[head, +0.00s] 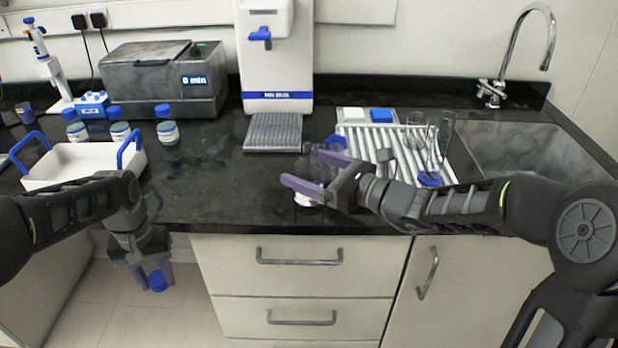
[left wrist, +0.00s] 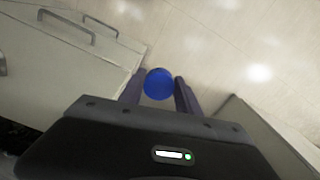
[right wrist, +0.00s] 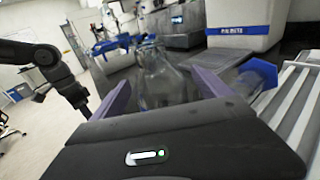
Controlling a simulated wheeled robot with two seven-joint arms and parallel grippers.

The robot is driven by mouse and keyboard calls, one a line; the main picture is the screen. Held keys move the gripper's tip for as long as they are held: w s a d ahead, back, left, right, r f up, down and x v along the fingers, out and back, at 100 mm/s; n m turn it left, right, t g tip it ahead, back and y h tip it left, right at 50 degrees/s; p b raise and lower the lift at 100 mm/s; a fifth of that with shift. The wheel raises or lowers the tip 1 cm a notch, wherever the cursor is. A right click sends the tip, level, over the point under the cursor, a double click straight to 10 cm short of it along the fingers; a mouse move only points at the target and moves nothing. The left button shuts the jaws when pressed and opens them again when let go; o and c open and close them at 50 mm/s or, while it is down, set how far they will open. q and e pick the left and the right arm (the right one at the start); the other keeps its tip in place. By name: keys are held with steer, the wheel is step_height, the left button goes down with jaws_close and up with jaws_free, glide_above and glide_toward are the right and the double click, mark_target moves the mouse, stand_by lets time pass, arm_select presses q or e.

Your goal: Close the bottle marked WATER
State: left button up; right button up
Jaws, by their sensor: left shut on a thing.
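My left gripper (head: 155,277) hangs low in front of the counter, over the floor, shut on a blue cap (head: 157,281). The cap also shows between its fingers in the left wrist view (left wrist: 158,84). My right gripper (head: 312,172) is at the counter's front, fingers spread. A clear glass bottle without a cap (right wrist: 162,80) shows between these fingers in the right wrist view, with room on both sides. In the head view the gripper mostly hides it; only a whitish part (head: 305,200) shows below the fingers. I cannot read a WATER mark on it.
Several blue-capped bottles (head: 167,130) stand at the back left, behind a white tray (head: 70,165) with blue handles. A white dispenser (head: 277,60) stands at the back. A white drying rack (head: 385,150) with glassware (head: 440,145) lies beside the sink (head: 515,155). The counter's middle is clear.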

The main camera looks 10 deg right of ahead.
mark_target(309, 147)
jaws_close()
stand_by(0.8)
steer(key=shift+r, duration=0.15)
arm_select(q)
steer(key=shift+r+p, duration=0.55)
steer(key=shift+p, duration=0.05)
arm_select(e)
steer(key=shift+r, duration=4.9)
